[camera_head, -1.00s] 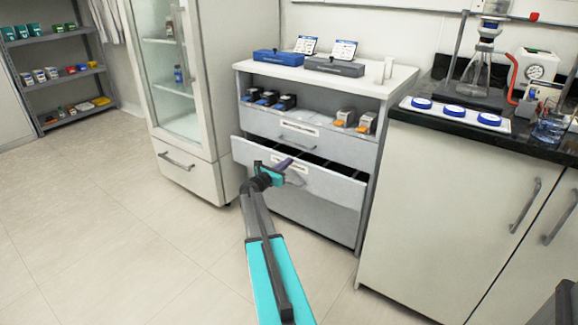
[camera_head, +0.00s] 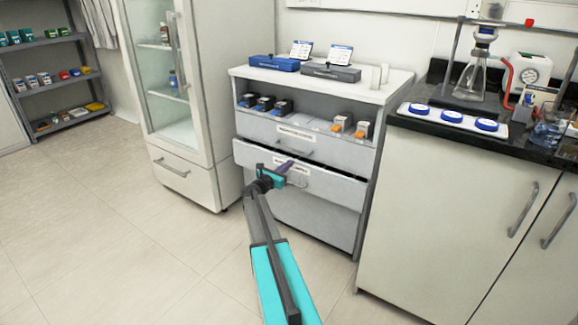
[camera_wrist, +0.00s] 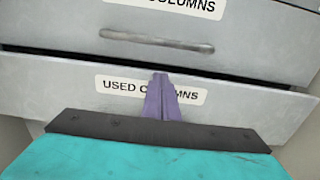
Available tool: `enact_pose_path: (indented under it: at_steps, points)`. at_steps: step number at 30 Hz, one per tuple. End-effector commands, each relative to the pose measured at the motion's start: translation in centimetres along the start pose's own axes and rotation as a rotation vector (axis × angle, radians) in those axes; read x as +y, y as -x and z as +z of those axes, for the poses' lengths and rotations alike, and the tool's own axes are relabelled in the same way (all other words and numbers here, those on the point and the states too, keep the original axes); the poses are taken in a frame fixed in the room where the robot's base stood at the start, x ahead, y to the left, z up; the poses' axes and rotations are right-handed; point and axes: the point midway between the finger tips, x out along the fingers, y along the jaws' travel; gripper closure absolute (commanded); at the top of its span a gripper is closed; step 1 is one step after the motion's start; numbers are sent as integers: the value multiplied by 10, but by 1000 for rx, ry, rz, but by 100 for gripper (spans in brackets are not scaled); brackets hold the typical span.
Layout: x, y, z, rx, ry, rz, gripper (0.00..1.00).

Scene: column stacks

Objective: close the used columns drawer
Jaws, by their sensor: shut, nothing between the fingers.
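The used columns drawer (camera_head: 330,187) is the middle grey drawer of the cabinet. It stands slightly open, with a narrow dark gap along its top edge. In the wrist view its front (camera_wrist: 240,105) carries a "USED COLUMNS" label (camera_wrist: 112,87). My gripper (camera_head: 284,167) is shut and empty, with its purple fingers at the drawer front. In the wrist view the fingers (camera_wrist: 161,98) cover the middle of the label and appear to touch the front or lie very close to it. The drawer's handle is mostly hidden behind my gripper.
The drawer above (camera_head: 318,148) is shut; its handle (camera_wrist: 157,40) shows in the wrist view. A glass-door cabinet (camera_head: 183,165) stands left, a counter cabinet (camera_head: 450,200) right. A blue box (camera_head: 274,63) and a grey box (camera_head: 331,72) sit on top. Floor in front is clear.

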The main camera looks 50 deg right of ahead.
Motion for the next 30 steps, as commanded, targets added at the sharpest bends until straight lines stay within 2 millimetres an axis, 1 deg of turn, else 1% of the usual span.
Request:
enact_pose_path:
  at_steps: [5,8,24,27,30]
  points:
    - [0,13,1,1,0,0,100]
    - [-1,25,1,0,0,-1,100]
    - [-1,109,2,1,0,-3,100]
    - [-1,121,1,1,0,-2,100]
    - [-1,129,1,1,0,-3,100]
